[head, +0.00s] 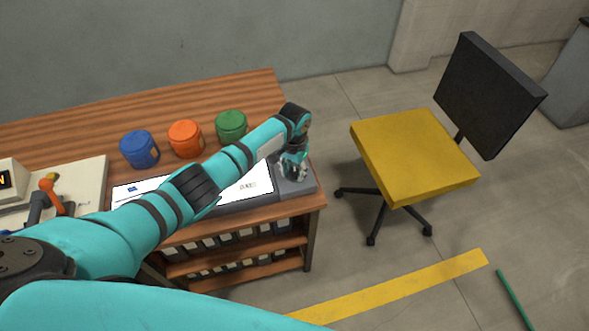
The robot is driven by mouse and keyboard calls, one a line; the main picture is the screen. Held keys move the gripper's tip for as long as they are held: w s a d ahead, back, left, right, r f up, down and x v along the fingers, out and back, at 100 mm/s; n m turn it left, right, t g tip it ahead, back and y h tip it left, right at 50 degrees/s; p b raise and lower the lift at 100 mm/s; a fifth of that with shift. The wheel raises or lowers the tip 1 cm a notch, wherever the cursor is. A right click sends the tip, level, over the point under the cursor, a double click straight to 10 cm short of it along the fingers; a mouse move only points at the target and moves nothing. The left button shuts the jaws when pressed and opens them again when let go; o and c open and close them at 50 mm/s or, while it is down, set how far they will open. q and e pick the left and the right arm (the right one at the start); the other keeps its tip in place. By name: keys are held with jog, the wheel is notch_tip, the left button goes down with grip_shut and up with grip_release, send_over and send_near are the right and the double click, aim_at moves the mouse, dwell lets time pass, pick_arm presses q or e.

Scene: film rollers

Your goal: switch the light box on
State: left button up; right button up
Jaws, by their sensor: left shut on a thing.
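The light box (258,187) lies along the front edge of the wooden workbench. Its panel looks bright white, with small printed marks on it, and my left arm crosses over its middle. A grey end section (308,184) forms its right end. My left gripper (291,175) points down onto this grey end and is shut on a small part there, likely the switch. The fingers hide that part, so its shape and position cannot be told. My right gripper is not in view.
Blue (140,150), orange (186,139) and green (231,126) jars stand behind the light box on the workbench (240,88). A pale device with an orange-knobbed lever (47,184) is at left. A yellow chair (415,155) stands on the floor at right.

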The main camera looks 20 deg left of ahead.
aim_at(294, 172)
pick_arm(q)
jog(key=shift+m, duration=1.7)
jog(key=o, duration=1.1)
jog(key=shift+o, duration=0.2)
jog(key=shift+r, duration=0.15)
notch_tip(294, 172, up, 12)
